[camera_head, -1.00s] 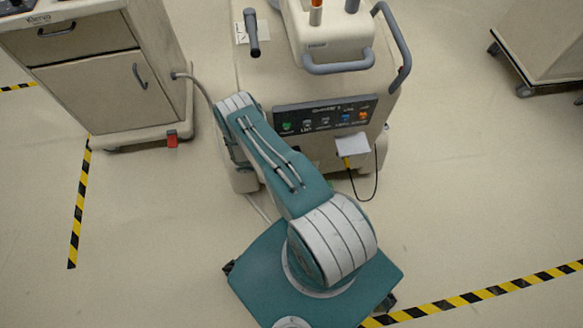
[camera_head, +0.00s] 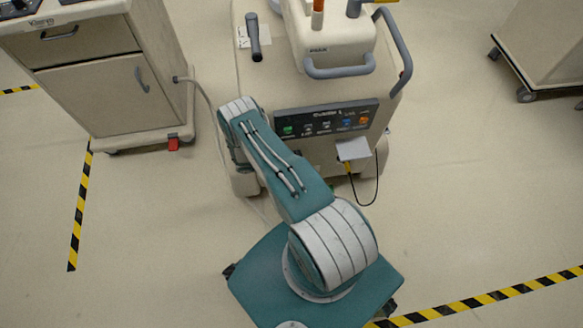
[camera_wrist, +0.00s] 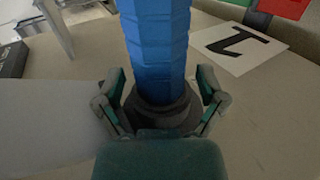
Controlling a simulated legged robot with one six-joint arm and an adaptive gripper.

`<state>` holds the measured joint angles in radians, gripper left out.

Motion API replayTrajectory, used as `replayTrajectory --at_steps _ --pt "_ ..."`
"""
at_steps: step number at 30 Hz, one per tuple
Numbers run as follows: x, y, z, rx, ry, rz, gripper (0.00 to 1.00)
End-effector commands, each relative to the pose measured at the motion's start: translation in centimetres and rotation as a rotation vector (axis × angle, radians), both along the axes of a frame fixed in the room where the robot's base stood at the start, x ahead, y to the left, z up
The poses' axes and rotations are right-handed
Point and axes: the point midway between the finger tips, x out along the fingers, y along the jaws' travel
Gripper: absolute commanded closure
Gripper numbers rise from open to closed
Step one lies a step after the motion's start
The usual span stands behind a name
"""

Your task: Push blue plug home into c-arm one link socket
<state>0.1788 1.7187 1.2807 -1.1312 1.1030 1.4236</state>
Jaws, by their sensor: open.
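In the wrist view a blue ribbed plug (camera_wrist: 158,45) rises from a dark round collar (camera_wrist: 162,112). My gripper (camera_wrist: 162,85) is open, with one finger on each side of the plug near the collar. Whether the fingers touch it, and how deep the plug sits, I cannot tell. In the head view a pale cart (camera_head: 265,85) carries a dark panel (camera_head: 326,117) with a row of coloured marks, one of them blue. My arm covers the gripper and the plug in this view.
A white sheet with a black mark (camera_wrist: 240,46) lies right of the plug. A black cable (camera_head: 377,180) hangs from the cart beside a white tag (camera_head: 353,149). A drawer cabinet (camera_head: 95,85) stands left and another cart (camera_head: 545,55) right. The floor between is clear.

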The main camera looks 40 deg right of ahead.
Motion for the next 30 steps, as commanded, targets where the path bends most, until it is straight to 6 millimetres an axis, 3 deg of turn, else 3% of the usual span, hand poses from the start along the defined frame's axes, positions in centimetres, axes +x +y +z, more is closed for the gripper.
replayTrajectory --at_steps 8,21,30 --pt "0.6 0.6 0.5 -0.002 -0.003 0.002 0.04" --pt "4.9 7.1 4.9 -0.002 -0.009 0.009 0.04" --pt "5.6 8.9 6.0 -0.001 -0.001 0.002 0.04"
